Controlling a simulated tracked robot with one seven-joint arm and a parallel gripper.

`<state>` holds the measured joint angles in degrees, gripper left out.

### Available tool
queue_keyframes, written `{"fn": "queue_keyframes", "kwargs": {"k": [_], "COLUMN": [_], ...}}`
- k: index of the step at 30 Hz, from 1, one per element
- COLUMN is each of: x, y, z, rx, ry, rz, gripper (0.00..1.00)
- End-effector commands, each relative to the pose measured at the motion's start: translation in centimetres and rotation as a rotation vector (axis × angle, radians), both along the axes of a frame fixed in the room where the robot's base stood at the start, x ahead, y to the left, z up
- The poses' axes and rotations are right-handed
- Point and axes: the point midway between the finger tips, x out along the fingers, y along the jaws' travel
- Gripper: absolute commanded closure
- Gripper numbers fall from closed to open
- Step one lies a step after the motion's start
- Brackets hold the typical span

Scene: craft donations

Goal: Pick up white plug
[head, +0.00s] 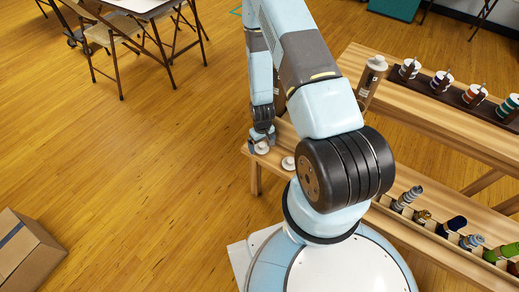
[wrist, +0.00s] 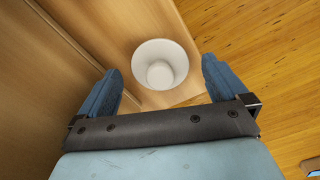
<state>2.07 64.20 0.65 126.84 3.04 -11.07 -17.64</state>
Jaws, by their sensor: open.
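A white plug (head: 262,149) sits near the left end of the low wooden bench. In the wrist view the white plug (wrist: 160,50) looks like a round, flared white piece with a smaller disc at its middle. My gripper (head: 263,137) is over it, pointing down. In the wrist view my gripper (wrist: 161,66) is open, with one blue finger on each side of the plug. Gaps show between the fingers and the plug, and nothing is held. A second small white round piece (head: 289,163) lies to the right on the bench, partly beside my arm.
The wooden bench (head: 253,150) ends just left of the plug, with open floor beyond. To the right, a rack holds several bottles (head: 421,217). A higher shelf carries several spools (head: 442,79) and a grey-brown bottle (head: 372,80). A cardboard box (head: 25,250) stands at lower left.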

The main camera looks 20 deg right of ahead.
Motion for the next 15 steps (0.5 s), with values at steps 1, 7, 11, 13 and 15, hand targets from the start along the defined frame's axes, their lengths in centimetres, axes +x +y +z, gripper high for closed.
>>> {"fn": "queue_keyframes", "kwargs": {"k": [1,7,11,13,15], "x": [-0.03,0.01,0.01,0.01,0.01], "y": [0.01,0.03,0.04,0.05,0.06], "z": [-0.46,-1.03,-1.02,-1.01,-1.01], "rx": [0.0,0.0,0.0,0.0,0.0], "ry": [0.001,0.0,0.0,0.0,0.0], "rz": [0.0,0.001,0.001,0.001,0.001], "gripper": [0.0,0.0,0.0,0.03,0.1]}}
